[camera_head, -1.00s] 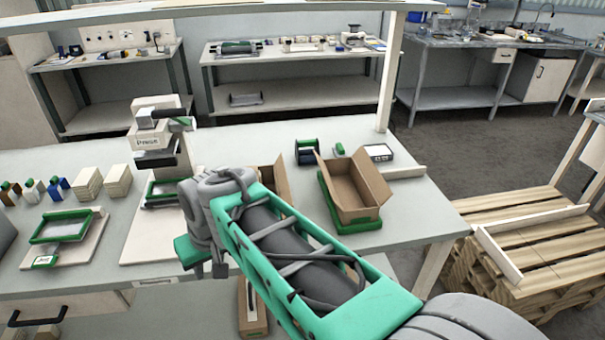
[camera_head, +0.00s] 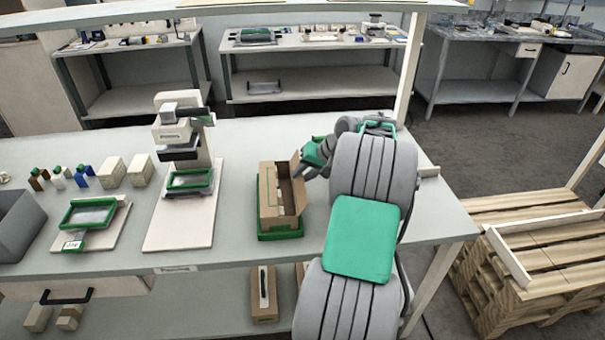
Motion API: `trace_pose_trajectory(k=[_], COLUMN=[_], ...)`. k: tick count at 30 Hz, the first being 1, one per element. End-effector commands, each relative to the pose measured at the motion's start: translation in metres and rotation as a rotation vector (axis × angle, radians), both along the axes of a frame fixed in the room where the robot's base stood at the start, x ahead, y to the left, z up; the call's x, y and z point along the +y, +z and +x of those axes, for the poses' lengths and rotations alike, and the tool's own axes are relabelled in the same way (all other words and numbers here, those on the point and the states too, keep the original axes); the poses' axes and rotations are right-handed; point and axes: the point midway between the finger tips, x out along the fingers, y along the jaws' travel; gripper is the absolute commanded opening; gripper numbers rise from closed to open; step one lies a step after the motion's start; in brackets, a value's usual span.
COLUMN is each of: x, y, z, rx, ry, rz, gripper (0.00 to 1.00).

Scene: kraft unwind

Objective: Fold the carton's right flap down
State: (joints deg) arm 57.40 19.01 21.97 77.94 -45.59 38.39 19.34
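An open brown carton (camera_head: 280,221) sits in a green tray (camera_head: 281,235) near the front edge of the bench. Its right flap (camera_head: 299,186) stands up, and the dark inside shows to the left of it. My gripper (camera_head: 306,172) is at the far right corner of the carton, close to the right side of the flap. I cannot tell whether it touches the flap. The fingers are small and partly hidden, so their opening does not show. My arm covers the bench to the right of the carton.
A press (camera_head: 183,140) stands left of the carton. A grey bin (camera_head: 16,222), a green-framed fixture (camera_head: 94,213) and small blocks (camera_head: 140,171) lie further left. Another carton (camera_head: 264,296) is on the shelf below. A wooden pallet (camera_head: 535,245) stands at right.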

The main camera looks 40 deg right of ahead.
Motion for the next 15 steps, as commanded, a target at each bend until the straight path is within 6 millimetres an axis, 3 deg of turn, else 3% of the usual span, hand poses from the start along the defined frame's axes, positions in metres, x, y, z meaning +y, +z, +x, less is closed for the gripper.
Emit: trace_pose_trajectory(k=[8, 15], x=[0.0011, 0.0012], y=[-0.004, -0.0039], z=[0.0032, 0.0029], rx=[0.0, 0.0], ry=[0.001, 0.001], rz=[-0.001, -0.001], gripper=[0.25, 0.07])
